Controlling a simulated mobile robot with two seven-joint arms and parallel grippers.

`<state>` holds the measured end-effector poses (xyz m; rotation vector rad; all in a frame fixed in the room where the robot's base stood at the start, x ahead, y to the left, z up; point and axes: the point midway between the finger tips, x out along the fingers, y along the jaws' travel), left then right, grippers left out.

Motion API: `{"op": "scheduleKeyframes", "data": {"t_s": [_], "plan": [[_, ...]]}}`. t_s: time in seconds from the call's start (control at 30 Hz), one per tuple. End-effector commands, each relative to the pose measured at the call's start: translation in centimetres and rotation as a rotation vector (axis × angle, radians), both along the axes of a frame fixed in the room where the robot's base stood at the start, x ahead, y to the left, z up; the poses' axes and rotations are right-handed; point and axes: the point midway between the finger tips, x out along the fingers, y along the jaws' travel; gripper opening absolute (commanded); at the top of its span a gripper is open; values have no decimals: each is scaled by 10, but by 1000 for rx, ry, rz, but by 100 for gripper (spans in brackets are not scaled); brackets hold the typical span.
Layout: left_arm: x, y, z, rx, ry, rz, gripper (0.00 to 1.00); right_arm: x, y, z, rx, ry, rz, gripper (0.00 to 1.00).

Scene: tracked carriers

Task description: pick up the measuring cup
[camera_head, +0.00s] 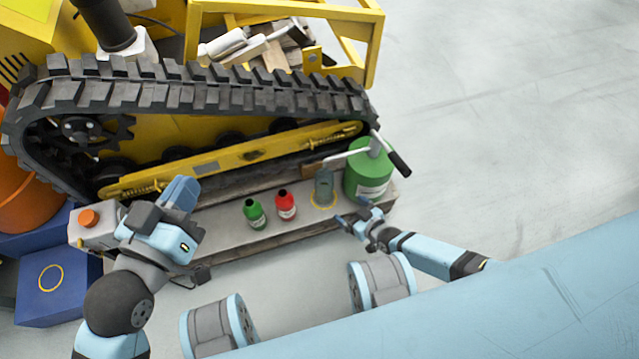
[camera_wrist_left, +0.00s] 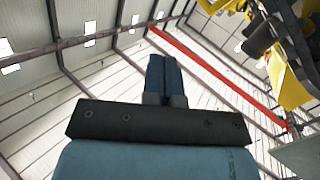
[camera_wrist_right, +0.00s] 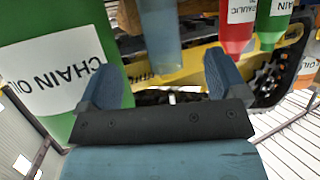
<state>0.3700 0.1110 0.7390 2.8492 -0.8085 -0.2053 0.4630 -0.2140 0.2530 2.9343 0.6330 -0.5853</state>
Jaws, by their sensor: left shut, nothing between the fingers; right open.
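The measuring cup (camera_head: 324,187) looks like a translucent grey-blue cylinder. It stands upright on the wooden ledge, by a yellow ring mark, between the red bottle and the green can. In the right wrist view the cup (camera_wrist_right: 160,38) shows beyond the fingers, between them in the picture, its far end cut off by the frame edge. My right gripper (camera_head: 353,210) is open and empty, in front of the cup and a little to its right, apart from it. My left gripper (camera_head: 181,194) is shut and empty, raised at the left; its closed fingers (camera_wrist_left: 164,78) point upward.
A green chain oil can (camera_head: 368,172) with a pump handle (camera_head: 399,163) stands close right of the cup. A red bottle (camera_head: 286,205) and green bottle (camera_head: 255,214) stand left on the ledge (camera_head: 225,238). A track (camera_head: 190,92) rises behind. Floor at right is clear.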

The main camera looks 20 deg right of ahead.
Motion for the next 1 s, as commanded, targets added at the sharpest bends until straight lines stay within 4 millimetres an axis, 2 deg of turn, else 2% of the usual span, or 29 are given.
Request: {"op": "scheduleKeyframes", "data": {"t_s": [0.03,0.1,0.3,0.63,0.83,1.0], "plan": [[0,0,-10,10,7,-5,0,10,4,-8,1,-3,-1,91],[2,1,-15,30,0,-11,0,23,10,-13,2,-5,0,91],[12,7,-12,92,-112,-4,0,53,24,-26,1,-3,0,91],[17,11,-12,134,-180,0,0,73,32,-32,2,-2,1,91],[25,14,-17,187,-276,12,0,100,42,-43,2,-2,1,91],[31,19,-4,236,-363,13,0,110,47,-44,1,-1,1,91]]}}
